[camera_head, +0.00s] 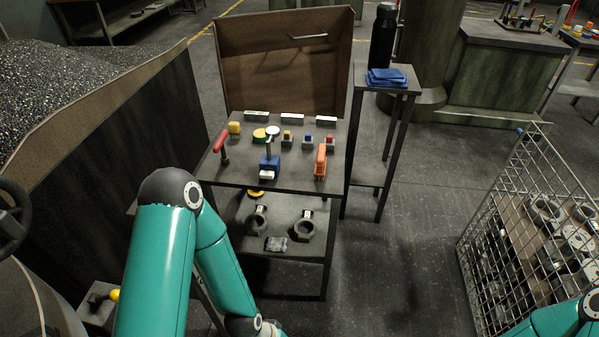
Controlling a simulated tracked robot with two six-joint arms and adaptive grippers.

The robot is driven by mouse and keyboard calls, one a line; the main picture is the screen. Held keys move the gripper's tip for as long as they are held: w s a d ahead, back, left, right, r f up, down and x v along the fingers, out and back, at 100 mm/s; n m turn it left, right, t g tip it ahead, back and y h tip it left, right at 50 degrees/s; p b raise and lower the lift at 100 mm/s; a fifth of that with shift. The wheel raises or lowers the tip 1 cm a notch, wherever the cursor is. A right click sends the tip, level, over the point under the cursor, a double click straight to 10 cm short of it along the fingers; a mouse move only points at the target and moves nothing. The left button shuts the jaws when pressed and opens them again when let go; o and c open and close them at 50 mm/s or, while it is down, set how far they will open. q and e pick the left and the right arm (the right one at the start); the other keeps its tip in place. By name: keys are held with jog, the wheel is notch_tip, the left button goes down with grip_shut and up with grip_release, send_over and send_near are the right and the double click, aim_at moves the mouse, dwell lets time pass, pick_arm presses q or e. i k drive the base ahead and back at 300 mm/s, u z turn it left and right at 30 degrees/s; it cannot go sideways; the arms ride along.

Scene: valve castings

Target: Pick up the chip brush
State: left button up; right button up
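An orange tool with what looks like a bristled lower end, probably the chip brush (320,161), is at the right front of the bench top (235,172). Nothing touches it. My teal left arm comes in from the left, bends in front of the bench and runs down past the bottom edge, so its gripper is out of view. Only a part of my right arm shows in the bottom right corner; its gripper is out of view too.
A blue device (269,167) and a red-handled tool (221,143) share the bench top. Castings (303,228) lie on the shelf below. A wire cage (505,205) with metal parts is at right. A side stand (404,88) holds a black bottle (382,38).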

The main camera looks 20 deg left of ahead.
aim_at(320, 166)
jog(key=z, duration=0.15)
jog(key=i, duration=0.85)
